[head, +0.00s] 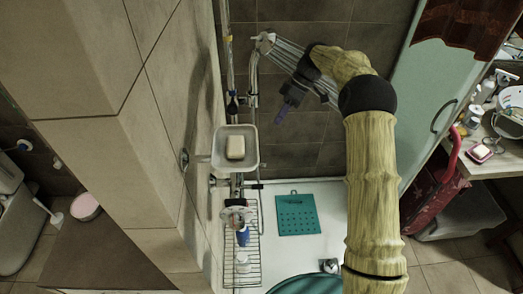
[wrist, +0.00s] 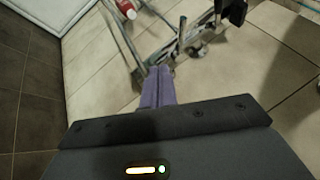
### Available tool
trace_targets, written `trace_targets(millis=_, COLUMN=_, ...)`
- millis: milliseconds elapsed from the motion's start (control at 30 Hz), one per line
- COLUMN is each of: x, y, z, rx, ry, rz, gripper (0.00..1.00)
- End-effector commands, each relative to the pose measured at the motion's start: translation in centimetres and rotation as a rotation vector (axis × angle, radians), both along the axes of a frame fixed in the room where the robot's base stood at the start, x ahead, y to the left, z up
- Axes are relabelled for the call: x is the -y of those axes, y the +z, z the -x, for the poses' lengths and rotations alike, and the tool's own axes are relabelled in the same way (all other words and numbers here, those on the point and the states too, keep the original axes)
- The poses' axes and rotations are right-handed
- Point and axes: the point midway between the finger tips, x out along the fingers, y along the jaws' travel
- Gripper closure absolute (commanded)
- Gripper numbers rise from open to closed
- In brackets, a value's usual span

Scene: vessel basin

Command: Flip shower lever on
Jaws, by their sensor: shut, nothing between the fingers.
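My gripper (head: 281,117) has purple fingers pressed together and hangs in the shower area, right of the wall rail in the head view. The closed fingers also show in the wrist view (wrist: 158,72), with nothing between them. The metal shower mixer (head: 222,182) is on the wall below the soap dish, partly hidden by it. In the wrist view a slim metal bar (wrist: 181,36), perhaps the lever, lies just beyond the fingertips; I cannot tell whether they touch. The shower head (head: 265,42) is at the top, with pale water-like streaks fanning from it to the right.
A soap dish (head: 220,160) holding soap juts from the wall. A wire rack (head: 255,262) with bottles hangs below. A teal mat (head: 297,214) lies on the white shower tray.

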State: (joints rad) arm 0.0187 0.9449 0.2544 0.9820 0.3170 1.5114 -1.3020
Motion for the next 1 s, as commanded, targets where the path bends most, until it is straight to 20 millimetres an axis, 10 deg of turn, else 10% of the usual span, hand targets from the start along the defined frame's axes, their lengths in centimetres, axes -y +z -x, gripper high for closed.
trace_targets(millis=633, x=-4.5, y=-7.9, z=3.3, rx=-0.005, ry=0.0, rz=0.003, gripper=1.0)
trace_targets(millis=1000, x=-5.3, y=-8.6, z=6.6, rx=-0.002, ry=0.0, rz=0.002, gripper=1.0)
